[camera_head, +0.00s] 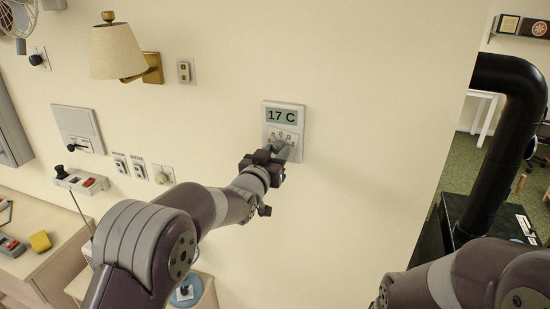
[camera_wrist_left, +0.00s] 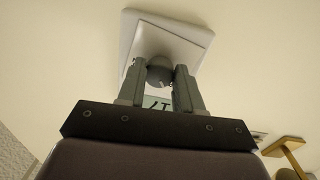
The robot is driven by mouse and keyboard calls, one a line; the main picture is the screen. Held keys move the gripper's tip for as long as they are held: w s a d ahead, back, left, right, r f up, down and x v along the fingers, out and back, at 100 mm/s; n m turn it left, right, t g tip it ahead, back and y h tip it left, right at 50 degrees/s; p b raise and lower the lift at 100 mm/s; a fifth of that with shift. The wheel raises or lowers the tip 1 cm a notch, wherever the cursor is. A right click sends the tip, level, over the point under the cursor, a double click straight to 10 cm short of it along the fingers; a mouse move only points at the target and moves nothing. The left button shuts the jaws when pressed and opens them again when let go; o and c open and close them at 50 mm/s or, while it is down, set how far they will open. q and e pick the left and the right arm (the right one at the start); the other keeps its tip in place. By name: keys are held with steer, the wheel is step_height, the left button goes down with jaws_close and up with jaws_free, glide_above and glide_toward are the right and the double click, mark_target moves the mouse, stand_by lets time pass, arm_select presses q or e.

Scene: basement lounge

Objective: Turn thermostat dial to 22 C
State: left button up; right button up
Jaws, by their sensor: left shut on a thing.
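My left gripper (camera_head: 281,150) reaches up to the lower part of the thermostat. In the left wrist view its two fingers are shut on a round grey dial (camera_wrist_left: 159,71). The dial is mostly hidden by the gripper in the head view. My right arm shows at the lower right, but its gripper is out of view.
A wall lamp (camera_head: 118,52) and several switches (camera_head: 138,167) are on the wall to the left. A black stove pipe (camera_head: 490,150) stands at the right. The wall around the thermostat is otherwise bare.

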arm_select(q)
steer(key=m+b, duration=0.8)
steer(key=b, duration=0.4)
steer(key=shift+f, duration=0.2)
steer(key=m+b, duration=0.2)
steer(key=m, duration=0.1)
steer(key=shift+a+r+m+y, duration=0.1)
steer(key=shift+r+m+y, duration=0.05)
steer(key=shift+m+y, duration=0.15)
steer(key=shift+r+m+b, duration=0.15)
steer(key=shift+m+b, duration=0.75)
steer(key=shift+m, duration=0.5)
steer(key=o, duration=1)
steer(key=shift+o, duration=0.2)
